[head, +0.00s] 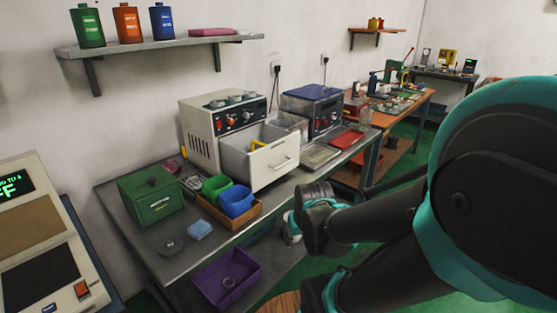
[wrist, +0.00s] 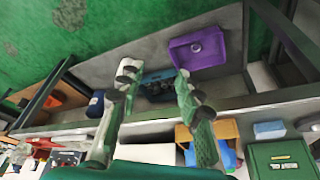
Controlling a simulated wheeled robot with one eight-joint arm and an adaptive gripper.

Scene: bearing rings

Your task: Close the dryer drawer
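The dryer (head: 222,132) is a cream box with a dark control panel and knobs, standing on the grey workbench against the wall. Its white drawer (head: 273,166) is pulled well out at the front, with a bar handle on its face and something yellow inside. My gripper (wrist: 155,75) is open and empty, its two green-and-grey fingers spread apart in the wrist view. In the head view the wrist is in front of the bench and below the drawer, apart from it; the fingers are largely hidden there by my arm.
An orange-brown tray (head: 236,226) with green and blue bins stands near the drawer. A green box (head: 151,194), a dark disc and a blue block (head: 199,229) lie to its left. A purple bin (head: 228,280) is below. A second machine (head: 312,109) stands right of the dryer.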

